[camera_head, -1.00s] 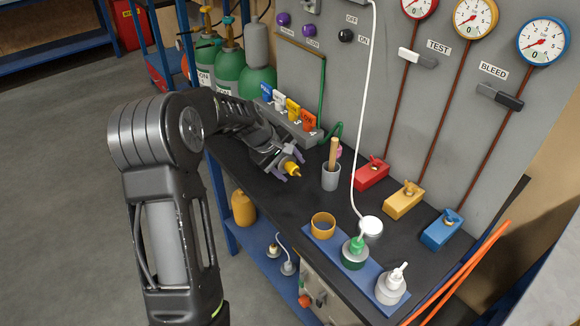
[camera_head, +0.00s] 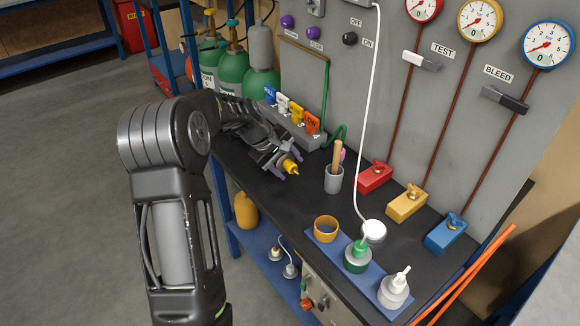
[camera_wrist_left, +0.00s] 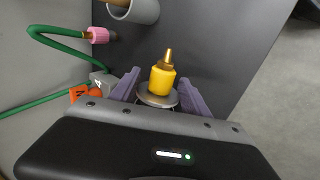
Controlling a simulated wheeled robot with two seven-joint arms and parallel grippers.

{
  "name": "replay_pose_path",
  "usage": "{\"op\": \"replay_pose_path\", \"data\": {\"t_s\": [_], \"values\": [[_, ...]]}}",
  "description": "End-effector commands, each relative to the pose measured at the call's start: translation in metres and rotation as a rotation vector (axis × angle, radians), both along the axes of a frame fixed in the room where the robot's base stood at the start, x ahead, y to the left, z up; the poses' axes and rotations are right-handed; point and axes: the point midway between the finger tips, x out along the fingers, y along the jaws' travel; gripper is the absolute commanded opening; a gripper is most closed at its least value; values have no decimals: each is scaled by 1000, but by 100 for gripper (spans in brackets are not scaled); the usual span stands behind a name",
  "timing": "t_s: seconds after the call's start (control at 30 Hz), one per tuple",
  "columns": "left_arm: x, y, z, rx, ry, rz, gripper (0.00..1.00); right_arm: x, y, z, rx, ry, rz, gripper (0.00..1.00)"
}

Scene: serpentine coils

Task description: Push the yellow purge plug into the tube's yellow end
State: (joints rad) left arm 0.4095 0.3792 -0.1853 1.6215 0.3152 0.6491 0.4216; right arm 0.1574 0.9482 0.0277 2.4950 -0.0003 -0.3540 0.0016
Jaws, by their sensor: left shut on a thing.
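A yellow plug (camera_head: 290,166) with a brass tip is between the fingers of my left gripper (camera_head: 283,161), over the dark bench top. In the left wrist view the plug (camera_wrist_left: 162,79) stands between the two purple fingers (camera_wrist_left: 159,84), its brass tip pointing away from the gripper. My left gripper is shut on it. A green tube (camera_wrist_left: 65,42) with a pink end (camera_wrist_left: 98,35) lies near the back panel; it also shows in the head view beside the grey cup. I cannot make out a yellow tube end. My right gripper is not in view.
A block with coloured tags (camera_head: 294,122) stands behind the gripper. A grey cup (camera_head: 333,180) with a wooden handle is to its right. Red, yellow and blue valve blocks (camera_head: 407,203) line the panel. A blue tray (camera_head: 372,281) with containers is in front.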

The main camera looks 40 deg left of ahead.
Motion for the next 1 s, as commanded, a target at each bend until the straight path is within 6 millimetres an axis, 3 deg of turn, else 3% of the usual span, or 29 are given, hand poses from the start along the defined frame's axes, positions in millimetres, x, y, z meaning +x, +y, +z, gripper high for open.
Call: {"op": "replay_pose_path", "data": {"t_s": [1.0], "values": [[6,17,1,2,-3,0,4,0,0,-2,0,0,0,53]]}}
